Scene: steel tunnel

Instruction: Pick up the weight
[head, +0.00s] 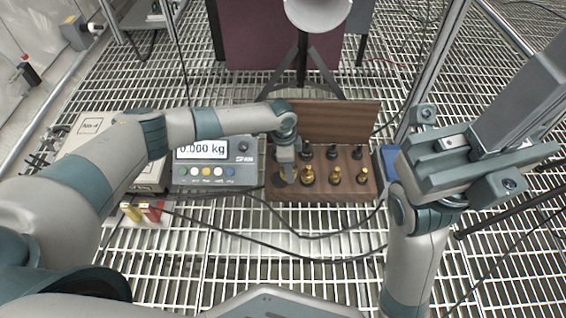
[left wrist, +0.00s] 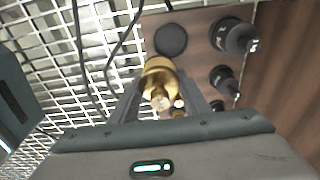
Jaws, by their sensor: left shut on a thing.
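My left gripper (head: 287,172) points down over the left end of a wooden weight block (head: 325,193). It is shut on a brass weight (left wrist: 158,78), which shows between its fingers in the left wrist view. An empty dark round recess (left wrist: 171,40) is beside that weight. Three brass weights (head: 335,175) stand in the block's front row, right of the gripper, with smaller dark-topped weights (head: 331,152) behind. How far the held weight is above the block is unclear. My right gripper (head: 490,155) is at the right, close to the camera; its fingers are not clear.
A scale (head: 215,160) reading 0.000 kg stands left of the block. The block's brown lid (head: 335,118) stands open behind. Black cables (head: 300,235) cross the grating in front. A blue object (head: 390,160) is right of the block. A tripod (head: 303,60) stands behind.

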